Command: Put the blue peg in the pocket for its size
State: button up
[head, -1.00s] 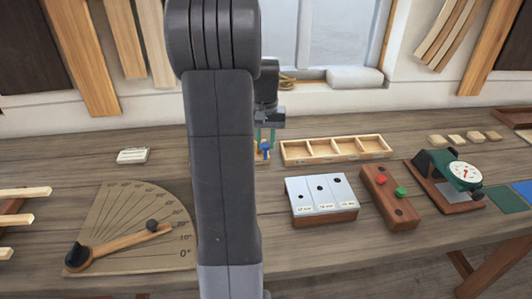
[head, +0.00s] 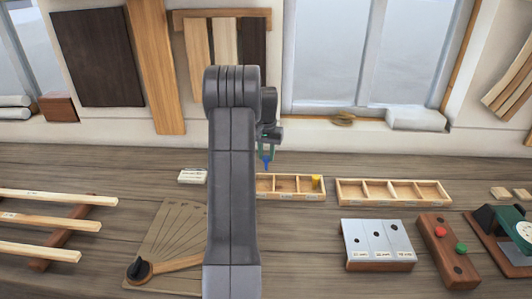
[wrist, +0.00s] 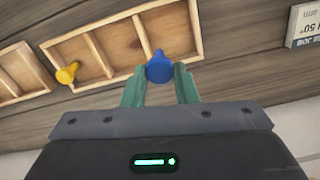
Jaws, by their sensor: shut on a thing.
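My gripper (head: 267,152) is shut on the blue peg (head: 265,162) and holds it up behind the left compartment tray (head: 290,199) as seen in the head view. In the wrist view the blue peg (wrist: 159,68) sits between the two green fingers (wrist: 160,88), its round end facing the camera. It overlaps the near edge of the tray (wrist: 108,82) there; its height above the tray is hard to judge. A yellow peg (wrist: 67,73) stands in another compartment, the right one in the head view (head: 316,182). My arm hides the tray's left end in the head view.
A second, empty compartment tray (head: 395,203) lies to the right. A white card (head: 192,176) and a protractor board (head: 172,235) lie left.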

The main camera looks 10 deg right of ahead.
notch_tip(320, 180, down, 4)
jog(key=shift+f+b, duration=0.2)
jog(key=shift+b, duration=1)
jog(key=o, duration=1)
jog(key=shift+r, duration=0.1)
notch_tip(320, 180, up, 14)
jog(key=shift+f+b, duration=0.15)
jog(key=shift+b, duration=0.65)
